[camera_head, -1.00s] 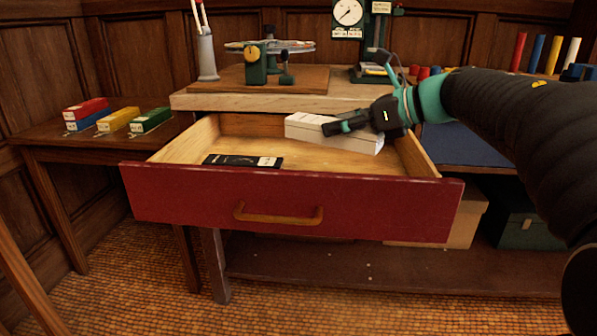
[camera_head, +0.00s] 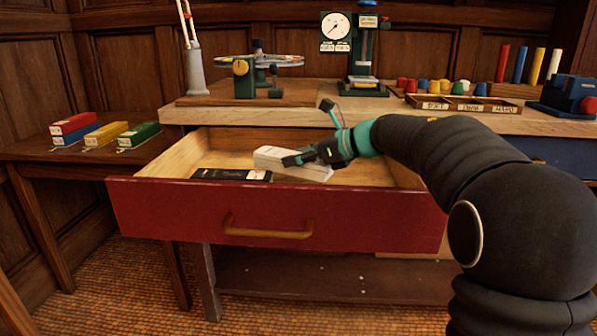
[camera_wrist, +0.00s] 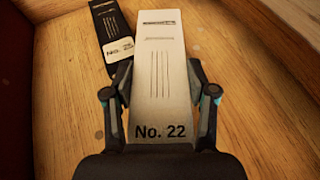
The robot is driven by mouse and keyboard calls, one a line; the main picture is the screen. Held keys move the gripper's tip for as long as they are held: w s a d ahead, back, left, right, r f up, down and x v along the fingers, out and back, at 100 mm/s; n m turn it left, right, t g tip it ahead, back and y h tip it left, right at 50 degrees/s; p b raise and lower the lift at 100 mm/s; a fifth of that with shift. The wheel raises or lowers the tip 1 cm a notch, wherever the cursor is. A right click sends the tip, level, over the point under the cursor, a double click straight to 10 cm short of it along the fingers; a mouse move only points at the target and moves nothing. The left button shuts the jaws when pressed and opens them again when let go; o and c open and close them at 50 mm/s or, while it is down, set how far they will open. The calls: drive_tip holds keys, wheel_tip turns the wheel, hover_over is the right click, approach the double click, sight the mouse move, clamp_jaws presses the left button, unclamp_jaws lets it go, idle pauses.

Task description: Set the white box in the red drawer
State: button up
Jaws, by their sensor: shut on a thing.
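The red drawer (camera_head: 180,215) is pulled out, with a bare wooden inside. The white box (camera_head: 283,160) is over the drawer's inside, slightly tilted in the head view; I cannot tell whether it touches the drawer floor. It also shows in the wrist view (camera_wrist: 162,75), marked "No. 22". My gripper (camera_head: 290,160) is shut on the box, one finger on each long side. In the wrist view the gripper (camera_wrist: 160,105) shows the same hold. A black box (camera_head: 228,175) with a white label lies in the drawer, to the left of the white box.
Red, blue, yellow and green boxes (camera_head: 102,137) stand on the side table at left. The bench top (camera_head: 190,115) above the drawer holds instruments and coloured pieces. Bare drawer floor (camera_head: 375,175) lies right of the white box.

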sight(300, 170)
wheel_tip(300, 170, down, 4)
drive_tip(key=shift+s+d+f+b, duration=0.1)
drive_tip(key=shift+f+b, duration=0.1)
drive_tip(key=shift+b, duration=0.1)
clamp_jaws()
drive_tip(key=o, duration=1.4)
unclamp_jaws()
drive_tip(key=shift+f, duration=0.1)
drive_tip(key=shift+c, duration=0.2)
drive_tip(key=shift+r, duration=0.2)
drive_tip(key=shift+r, duration=0.1)
drive_tip(key=shift+d+r, duration=0.15)
drive_tip(key=v, duration=1.1)
drive_tip(key=shift+s+d+r, duration=0.1)
drive_tip(key=shift+d+r, duration=0.1)
